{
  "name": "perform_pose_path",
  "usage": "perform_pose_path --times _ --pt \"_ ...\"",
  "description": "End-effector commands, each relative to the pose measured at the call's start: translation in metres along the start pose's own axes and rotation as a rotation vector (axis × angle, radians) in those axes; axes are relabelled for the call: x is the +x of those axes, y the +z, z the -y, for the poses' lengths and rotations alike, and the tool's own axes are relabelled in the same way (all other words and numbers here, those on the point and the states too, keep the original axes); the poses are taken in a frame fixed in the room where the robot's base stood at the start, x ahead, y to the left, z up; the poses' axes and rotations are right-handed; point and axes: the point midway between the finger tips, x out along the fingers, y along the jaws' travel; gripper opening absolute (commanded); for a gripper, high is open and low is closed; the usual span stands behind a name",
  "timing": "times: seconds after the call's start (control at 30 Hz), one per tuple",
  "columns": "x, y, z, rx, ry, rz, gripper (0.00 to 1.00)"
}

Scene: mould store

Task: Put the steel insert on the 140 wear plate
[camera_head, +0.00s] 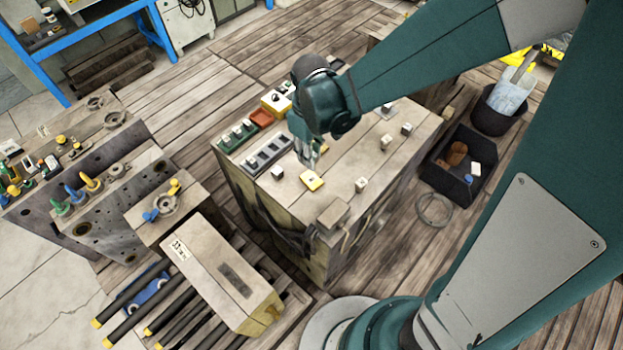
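My gripper (311,163) points down over the wooden-topped bench (338,160), just above a small yellow piece with a pale top (312,181). Its fingers are small and partly dark here; I cannot tell whether they are open or hold anything, or touch the yellow piece. Several small grey metal-like blocks stand on the top: one at left (277,173), one at front right (361,184), others further back (385,142), (406,129). Which is the steel insert I cannot tell. No number 140 is readable, so I cannot pick out the wear plate.
A grey slotted tray (265,156), a green tray (236,136), a red-orange tray (262,117) and a yellow box (277,103) line the bench's left and back edge. A dark bin (450,182) stands on the floor at right. Large mould blocks (112,225) stand left.

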Motion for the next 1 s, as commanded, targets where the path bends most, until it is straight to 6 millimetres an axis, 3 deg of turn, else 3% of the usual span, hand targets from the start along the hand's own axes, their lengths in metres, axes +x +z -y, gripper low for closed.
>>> perform_pose_path --times 0.27,0.7,1.0 --pt "0.006 0.000 0.000 0.000 0.000 0.000 0.03" --pt "0.053 0.000 0.000 0.000 0.000 0.000 0.03" --pt "0.058 0.000 0.000 0.000 0.000 0.000 0.03"
